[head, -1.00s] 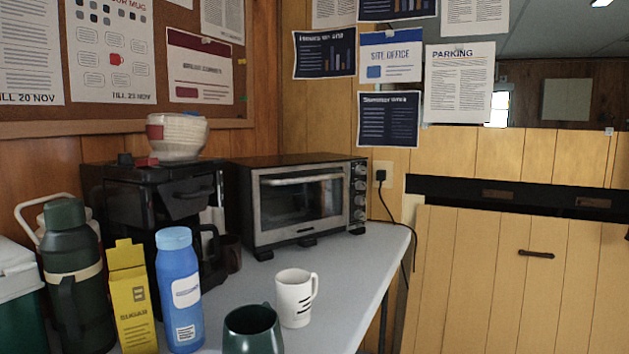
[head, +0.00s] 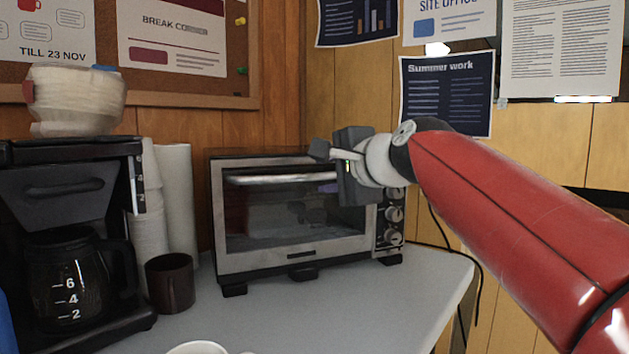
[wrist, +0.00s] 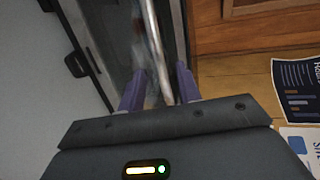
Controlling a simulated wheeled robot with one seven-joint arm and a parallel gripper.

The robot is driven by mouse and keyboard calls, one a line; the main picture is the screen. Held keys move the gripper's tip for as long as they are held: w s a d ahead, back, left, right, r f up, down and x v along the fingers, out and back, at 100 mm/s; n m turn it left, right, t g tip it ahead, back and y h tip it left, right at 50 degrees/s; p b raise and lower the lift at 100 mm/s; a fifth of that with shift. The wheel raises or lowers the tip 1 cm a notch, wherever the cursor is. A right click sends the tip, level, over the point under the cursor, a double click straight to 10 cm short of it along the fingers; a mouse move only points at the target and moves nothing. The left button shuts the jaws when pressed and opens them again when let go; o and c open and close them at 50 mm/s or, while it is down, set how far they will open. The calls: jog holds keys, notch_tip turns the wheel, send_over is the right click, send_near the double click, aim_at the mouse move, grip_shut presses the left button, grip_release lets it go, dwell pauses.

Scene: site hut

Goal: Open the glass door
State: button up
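The toaster oven (head: 295,220) stands on the counter with its glass door (head: 290,212) shut. A pale bar handle (head: 275,180) runs along the top of the door. My gripper (head: 326,186) is in front of the right part of the door, at handle height. In the wrist view my gripper (wrist: 160,78) has its two purple fingers apart, with the handle (wrist: 155,45) running between them. A gap shows between the fingers and the bar. My gripper hides the handle's right end in the head view.
A coffee maker (head: 70,190) with a glass jug, stacked white cups (head: 175,190) and a dark mug (head: 170,283) stand left of the oven. A white rim (head: 197,348) shows at the bottom edge. The counter (head: 330,310) before the oven is mostly clear.

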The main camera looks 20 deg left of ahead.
aim_at(316, 177)
jog(key=x, duration=0.5)
jog(key=shift+w+a, duration=0.1)
jog(key=shift+f, duration=0.1)
grip_shut()
